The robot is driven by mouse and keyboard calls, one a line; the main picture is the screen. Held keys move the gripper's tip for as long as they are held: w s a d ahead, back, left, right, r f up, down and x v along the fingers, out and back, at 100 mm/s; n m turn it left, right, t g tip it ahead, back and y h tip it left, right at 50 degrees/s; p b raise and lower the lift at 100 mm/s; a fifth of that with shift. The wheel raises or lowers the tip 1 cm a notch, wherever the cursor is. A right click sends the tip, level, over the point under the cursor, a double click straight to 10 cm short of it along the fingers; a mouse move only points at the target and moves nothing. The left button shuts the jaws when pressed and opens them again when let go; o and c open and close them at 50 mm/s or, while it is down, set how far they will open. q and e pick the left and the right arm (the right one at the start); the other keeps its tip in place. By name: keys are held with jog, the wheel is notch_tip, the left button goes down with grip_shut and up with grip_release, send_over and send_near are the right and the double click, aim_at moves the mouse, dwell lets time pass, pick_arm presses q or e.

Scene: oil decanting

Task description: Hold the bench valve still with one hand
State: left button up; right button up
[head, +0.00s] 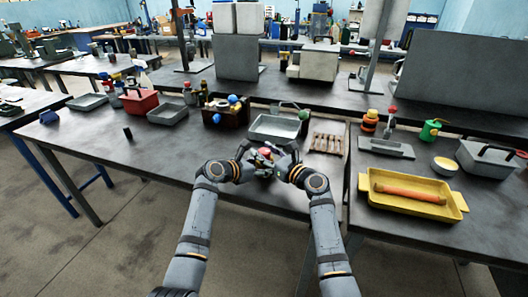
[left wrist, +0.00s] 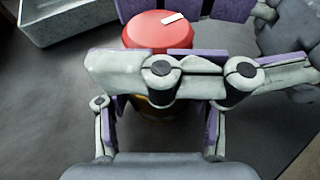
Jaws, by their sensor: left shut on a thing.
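The bench valve shows as a round red top (left wrist: 160,32) with a white mark in the left wrist view. Under it a bit of yellowish body shows, mostly hidden by fingers. In the head view its red top (head: 265,152) sits near the bench's front edge, between my two grippers. My left gripper (left wrist: 160,125) is shut on the valve, its fingers on either side of the body. My right gripper (head: 280,153) comes in from the right. Its fingers lie across the valve on both sides of the red top; whether they press on it is hidden.
A grey metal tray (head: 261,134) stands just behind the valve, and a wooden rack (head: 327,143) is to its right. A yellow tray (head: 385,203) holds an orange tube (head: 412,195) on the right bench. A red carrier (head: 139,103) stands at the left. Bench left of the valve is mostly clear.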

jog(key=shift+o, duration=1.2)
jog(key=shift+d, duration=0.1)
jog(key=v, duration=1.2)
pick_arm(q)
jog(key=o, duration=1.7)
jog(key=shift+c, duration=0.2)
pick_arm(e)
jog(key=shift+w, duration=0.1)
